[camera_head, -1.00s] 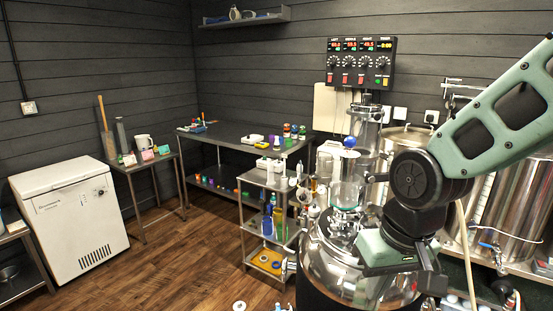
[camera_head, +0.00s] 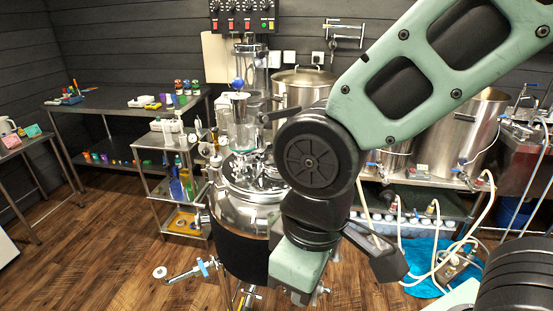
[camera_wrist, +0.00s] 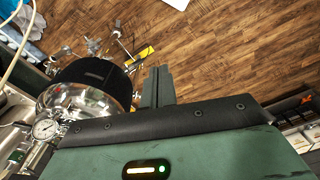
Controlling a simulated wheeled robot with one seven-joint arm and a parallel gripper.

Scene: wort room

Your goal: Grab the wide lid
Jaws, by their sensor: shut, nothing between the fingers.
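A wide, slightly domed steel lid (camera_head: 303,75) sits on a tall steel pot behind the central vessel. It is the likeliest wide lid, though I cannot be certain. My gripper shows in the wrist view (camera_wrist: 158,80) with its two fingers together and nothing between them. It points down toward the wood floor. In the head view my wrist and hand hang in front of the steel vessel, well short of the lidded pot and lower than it; the fingertips are not clear there. My arm hides part of the pot's right side.
The steel vessel (camera_head: 245,215) with a black band and glass fittings stands close to my arm. A shelf cart (camera_head: 165,190) and a bench (camera_head: 105,103) are to the left. An open steel kettle (camera_head: 478,125) and hoses (camera_head: 450,255) lie right. Floor is free at lower left.

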